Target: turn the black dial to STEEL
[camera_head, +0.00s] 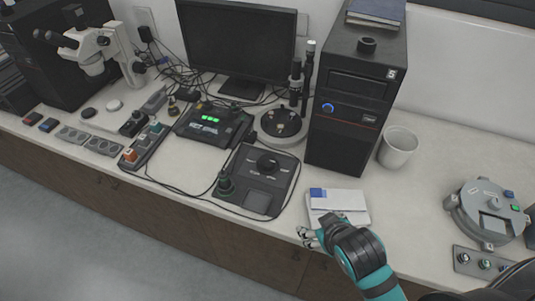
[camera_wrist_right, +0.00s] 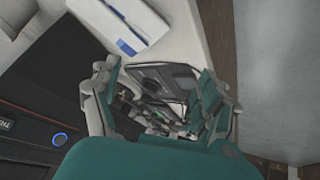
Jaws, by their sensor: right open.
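The black dial (camera_head: 268,163) is a round knob on the upper part of a dark control box (camera_head: 283,191) on the bench. Small pale labels surround it, too small to read, so I cannot tell where it points. My right gripper (camera_head: 308,238) is at the bench's front edge, to the right of and nearer than the box, apart from the dial. In the right wrist view my right gripper (camera_wrist_right: 162,95) has its fingers spread, with dark equipment beyond between them. The dial cannot be made out there. My left gripper is not in view.
A white box with a blue patch (camera_head: 345,202) lies just beyond my right gripper. A green-black knob (camera_head: 224,184) stands at the control box's left edge. A black computer tower (camera_head: 352,105) stands behind, beside a white bin (camera_head: 397,147).

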